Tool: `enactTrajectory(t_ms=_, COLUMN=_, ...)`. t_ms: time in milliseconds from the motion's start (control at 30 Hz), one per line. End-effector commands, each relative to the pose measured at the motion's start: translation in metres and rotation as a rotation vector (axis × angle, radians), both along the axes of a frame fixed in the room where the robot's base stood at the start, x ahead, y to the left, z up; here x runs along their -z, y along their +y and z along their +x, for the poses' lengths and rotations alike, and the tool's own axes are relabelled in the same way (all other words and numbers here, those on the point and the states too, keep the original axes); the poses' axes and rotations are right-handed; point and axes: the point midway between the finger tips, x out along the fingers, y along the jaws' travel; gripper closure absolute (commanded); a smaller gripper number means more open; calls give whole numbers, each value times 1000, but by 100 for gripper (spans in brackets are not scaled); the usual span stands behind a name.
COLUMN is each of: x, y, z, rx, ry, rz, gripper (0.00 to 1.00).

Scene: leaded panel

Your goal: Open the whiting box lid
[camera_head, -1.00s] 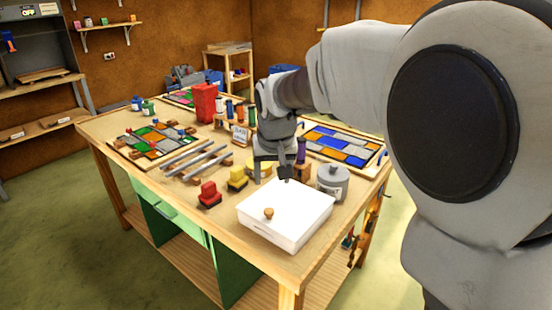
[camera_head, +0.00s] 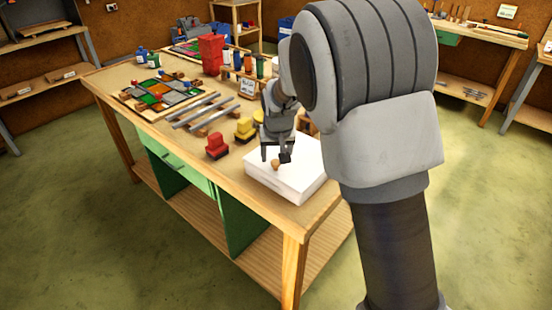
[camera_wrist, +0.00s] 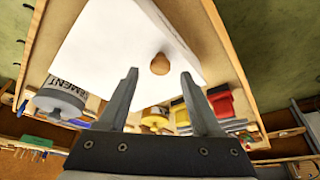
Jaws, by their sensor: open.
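The whiting box (camera_head: 290,178) is a low white box near the front corner of the workbench. Its white lid (camera_wrist: 115,40) lies flat and closed, with a round wooden knob (camera_head: 275,164) on top. My gripper (camera_head: 276,156) is open and points down over the lid at the knob. In the wrist view the knob (camera_wrist: 160,63) shows just beyond my two fingertips (camera_wrist: 158,75), between their lines and nearer the right finger. From these views I cannot tell whether a finger touches it.
A cement tin (camera_wrist: 60,100) shows close to the box in the wrist view. Metal strips (camera_head: 200,110) and a leaded panel (camera_head: 165,93) lie farther left.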

Motion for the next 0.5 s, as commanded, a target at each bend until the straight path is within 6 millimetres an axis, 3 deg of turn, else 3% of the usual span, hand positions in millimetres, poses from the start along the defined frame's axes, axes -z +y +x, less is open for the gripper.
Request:
enactTrajectory(t_ms=200, x=20, y=1, z=8, rx=0, ry=0, rz=0, gripper=34)
enactTrajectory(t_ms=500, x=22, y=1, z=10, rx=0, ry=-1, rz=1, gripper=34)
